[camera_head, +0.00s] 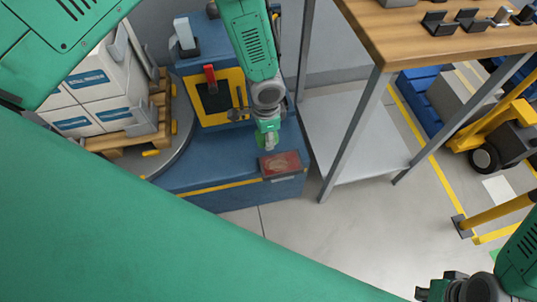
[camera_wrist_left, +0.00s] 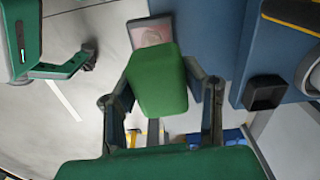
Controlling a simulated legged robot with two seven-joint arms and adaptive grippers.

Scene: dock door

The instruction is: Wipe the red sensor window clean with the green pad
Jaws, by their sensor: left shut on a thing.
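The red sensor window (camera_head: 281,165) is a dark-framed panel on top of the blue machine base, with pale smudges on its red face. In the left wrist view the window (camera_wrist_left: 150,31) shows beyond the pad, its near edge hidden. My left gripper (camera_head: 267,138) is shut on the green pad (camera_wrist_left: 158,84), which sits between its two dark fingers. The pad is just behind and to the left of the window in the head view; I cannot tell if they touch. My right gripper (camera_head: 432,292) is at the bottom right, partly cut off, away from the window.
The blue machine (camera_head: 215,175) has a yellow-framed opening and a red handle (camera_head: 210,75). A wooden-topped table (camera_head: 400,45) with metal legs stands to the right. White boxes (camera_head: 105,85) sit on a pallet at left. The floor in front of the machine is clear.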

